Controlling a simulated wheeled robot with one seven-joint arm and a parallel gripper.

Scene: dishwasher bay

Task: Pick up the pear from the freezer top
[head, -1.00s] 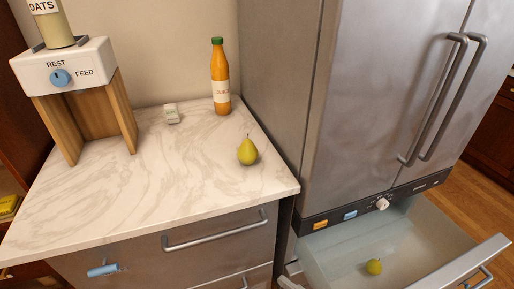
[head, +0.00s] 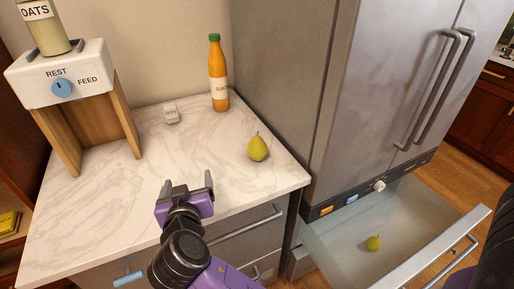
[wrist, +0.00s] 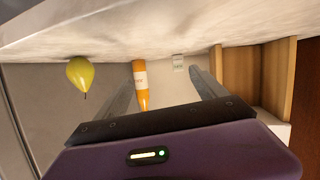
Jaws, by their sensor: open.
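A yellow-green pear (head: 258,147) stands upright on the marble counter, near its right edge. It also shows upside down in the wrist view (wrist: 80,73), left of the fingers. A second pear (head: 373,243) lies inside the open freezer drawer (head: 408,208) at the lower right. My gripper (head: 188,181) is open and empty over the counter's front part, left of and nearer than the counter pear. In the wrist view its two fingers (wrist: 163,80) stand apart, with no object held between them.
An orange juice bottle (head: 219,75) stands behind the counter pear. A small white box (head: 170,113) sits at the back. A feeder on wooden legs (head: 62,82) with an oats jar (head: 47,30) is at left. The steel fridge (head: 380,80) borders the counter's right side.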

